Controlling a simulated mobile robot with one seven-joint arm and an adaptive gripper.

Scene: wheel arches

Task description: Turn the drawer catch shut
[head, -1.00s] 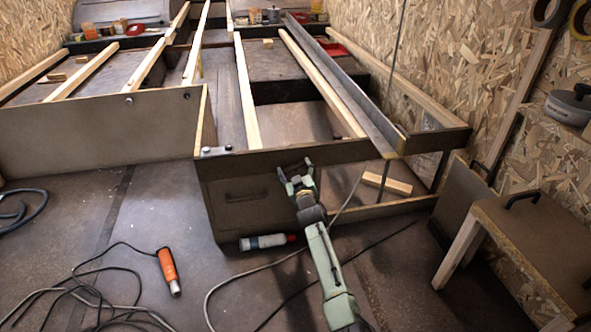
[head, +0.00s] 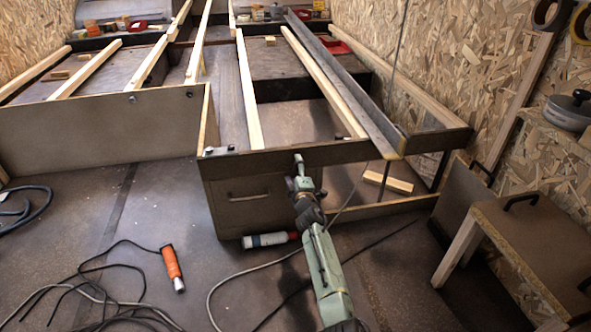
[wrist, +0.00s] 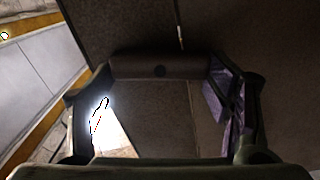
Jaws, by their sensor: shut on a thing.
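The drawer front (head: 235,208) is a dark brown panel with a thin bar handle, at the near end of the bench frame in the head view. My gripper (head: 299,172) is at its upper right corner, with one finger above the other. In the wrist view my gripper (wrist: 165,105) has its fingers at the two ends of the drawer catch (wrist: 160,66), a dark brown bar with a round dark spot at its middle. The bar lies across the line of a thin seam (wrist: 180,30). In the head view my gripper hides the catch.
An orange-handled tool (head: 172,268) and loose cables lie at left. A stool-like panel (head: 525,235) stands at right.

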